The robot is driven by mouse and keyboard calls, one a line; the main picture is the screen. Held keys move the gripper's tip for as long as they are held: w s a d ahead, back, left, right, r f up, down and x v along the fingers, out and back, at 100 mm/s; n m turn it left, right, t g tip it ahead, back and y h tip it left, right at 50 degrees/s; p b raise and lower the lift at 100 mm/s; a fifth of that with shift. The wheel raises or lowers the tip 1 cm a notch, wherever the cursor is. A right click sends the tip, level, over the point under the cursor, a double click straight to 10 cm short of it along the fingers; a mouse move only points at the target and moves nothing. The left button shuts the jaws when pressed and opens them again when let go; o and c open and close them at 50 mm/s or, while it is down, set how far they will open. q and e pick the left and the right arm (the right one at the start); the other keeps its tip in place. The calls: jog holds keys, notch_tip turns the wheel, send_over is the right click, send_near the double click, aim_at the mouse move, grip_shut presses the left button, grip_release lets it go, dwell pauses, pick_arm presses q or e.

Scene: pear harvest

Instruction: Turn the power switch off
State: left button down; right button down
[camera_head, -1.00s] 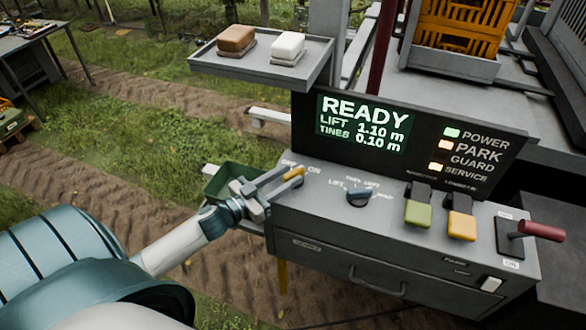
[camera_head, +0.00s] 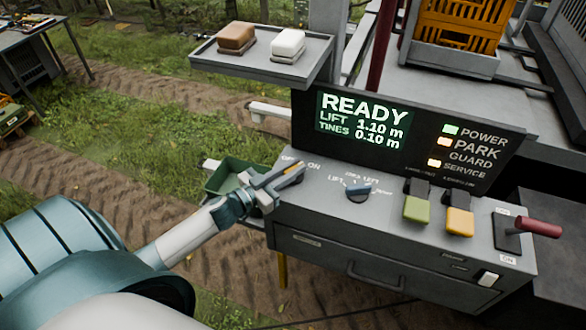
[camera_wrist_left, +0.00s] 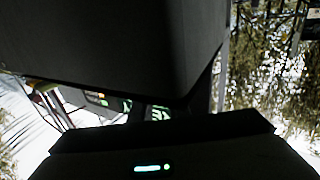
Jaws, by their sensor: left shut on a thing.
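The power switch (camera_head: 291,176) is at the left end of the grey console top, beside the OFF/ON lettering. Only a thin orange-yellow part of it shows between my fingers, so its exact setting is hidden. My left gripper (camera_head: 287,174) is shut on it, reaching in from the left. The display (camera_head: 362,122) reads READY, LIFT 1.10 m, TINES 0.10 m. The POWER lamp (camera_head: 451,129) is lit green. In the left wrist view, dark surfaces fill most of the picture and the switch cannot be made out. My right gripper is not in view.
Further right are a green rocker (camera_head: 417,209), a yellow rocker (camera_head: 460,221) and a red-handled lever (camera_head: 539,228). A tray (camera_head: 262,68) with two blocks overhangs behind. A green bin (camera_head: 225,178) is beside the gripper.

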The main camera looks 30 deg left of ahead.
pick_arm(q)
jog(key=shift+d+n+y, duration=0.1)
jog(key=shift+n+y, duration=0.4)
jog(key=shift+y, duration=0.3)
jog(key=shift+n+t+y, duration=0.3)
jog(key=shift+n+y, duration=0.4)
jog(key=shift+y, duration=0.4)
jog(key=n+y, duration=0.1)
jog(key=y, duration=0.1)
jog(key=shift+n+y+b, duration=0.35)
jog(key=shift+n+y, duration=0.05)
jog(key=shift+d+f+n+y+b, duration=0.15)
jog(key=shift+n+y+b, duration=0.55)
jog(key=shift+y, duration=0.5)
jog(key=shift+n+g+y+b, duration=0.55)
jog(key=shift+n+y, duration=0.35)
jog(key=shift+y, duration=0.3)
